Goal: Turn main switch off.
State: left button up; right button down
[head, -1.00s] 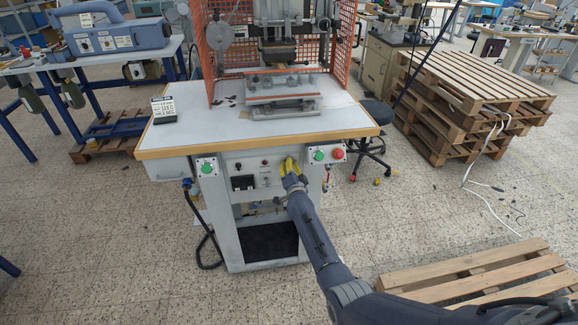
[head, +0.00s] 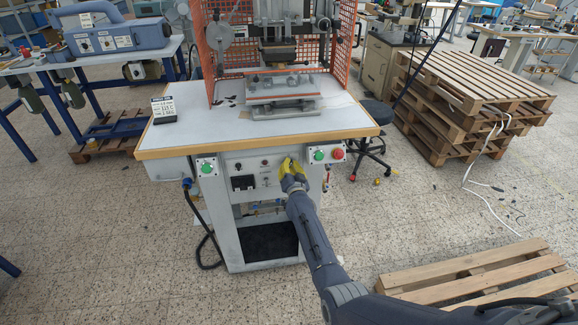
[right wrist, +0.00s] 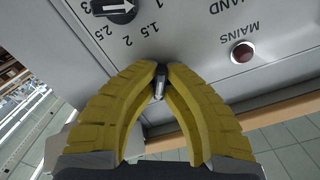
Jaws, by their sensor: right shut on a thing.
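The main switch (right wrist: 159,86) is a small metal toggle lever on the grey front panel of the stamping machine. In the right wrist view it sits between the tips of my right gripper (right wrist: 162,76). The yellow fingers are closed on it, and their tips hide its base. In the head view my right gripper (head: 292,169) is at the panel below the table edge, and the lever itself is hidden there. A dark red lamp (right wrist: 243,52) marked MAINS is beside it on the panel. My left gripper is not in view.
A black dial (right wrist: 115,9) with numbers is near the fingers. A green button (head: 319,155) and a red button (head: 338,154) are right of the gripper. The wooden table edge (head: 260,143) overhangs above. A pallet (head: 480,272) lies on the floor at right.

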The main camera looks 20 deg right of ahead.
jog(key=shift+n, duration=2.3)
jog(key=c, duration=1.9)
grip_release()
jog(key=shift+n, duration=0.3)
jog(key=shift+c, duration=0.2)
jog(key=o, duration=0.5)
jog(key=shift+o, duration=0.2)
